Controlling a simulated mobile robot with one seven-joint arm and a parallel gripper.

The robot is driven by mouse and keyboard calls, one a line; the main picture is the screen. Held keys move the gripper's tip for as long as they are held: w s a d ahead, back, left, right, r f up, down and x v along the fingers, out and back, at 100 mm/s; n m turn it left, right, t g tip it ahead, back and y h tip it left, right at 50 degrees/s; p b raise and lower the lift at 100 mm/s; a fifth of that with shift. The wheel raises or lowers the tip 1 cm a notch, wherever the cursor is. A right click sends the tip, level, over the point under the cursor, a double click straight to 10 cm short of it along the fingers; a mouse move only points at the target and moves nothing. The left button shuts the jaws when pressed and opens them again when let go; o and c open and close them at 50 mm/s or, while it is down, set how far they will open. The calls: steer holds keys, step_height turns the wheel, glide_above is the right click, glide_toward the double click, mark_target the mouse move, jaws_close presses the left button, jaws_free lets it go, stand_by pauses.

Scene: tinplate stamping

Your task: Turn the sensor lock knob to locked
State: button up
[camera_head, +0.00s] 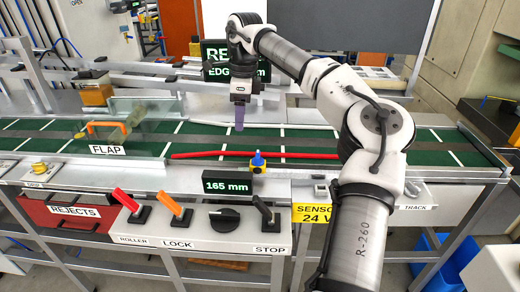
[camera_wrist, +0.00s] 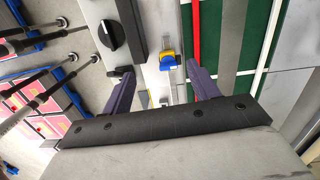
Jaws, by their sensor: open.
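A small blue-and-yellow fitting with a rounded blue top (camera_head: 257,156) stands at the conveyor's front rail, above the yellow sensor label (camera_head: 312,213). It also shows in the wrist view (camera_wrist: 168,62), in line with the gap between my fingers. A black rotary knob (camera_head: 224,214) sits on the grey control panel, right of the LOCK label; it shows at upper left in the wrist view (camera_wrist: 110,35). I cannot tell which is the sensor lock knob. My gripper (camera_head: 239,126) is open and empty, pointing down above the belt, apart from both; its purple fingers show in the wrist view (camera_wrist: 160,75).
A red rod (camera_head: 300,155) lies along the green belt (camera_head: 190,142). A 165 mm display (camera_head: 228,184) stands behind the panel. Two orange-red levers (camera_head: 172,206) and a black STOP lever (camera_head: 263,211) flank the black knob. A clear flap with an orange handle (camera_head: 103,130) is at left.

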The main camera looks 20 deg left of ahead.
mark_target(258, 154)
steer(key=w+d+r, duration=0.1)
steer(key=w+d, duration=0.1)
steer(key=d, duration=0.2)
steer(key=shift+m+h, duration=0.3)
steer(key=shift+h, duration=0.1)
step_height(258, 154, down, 13)
steer(key=p, duration=0.2)
steer(key=shift+s+f+p, duration=0.1)
steer(key=shift+f+p, duration=0.05)
steer(key=shift+p, duration=0.2)
steer(key=c, duration=1)
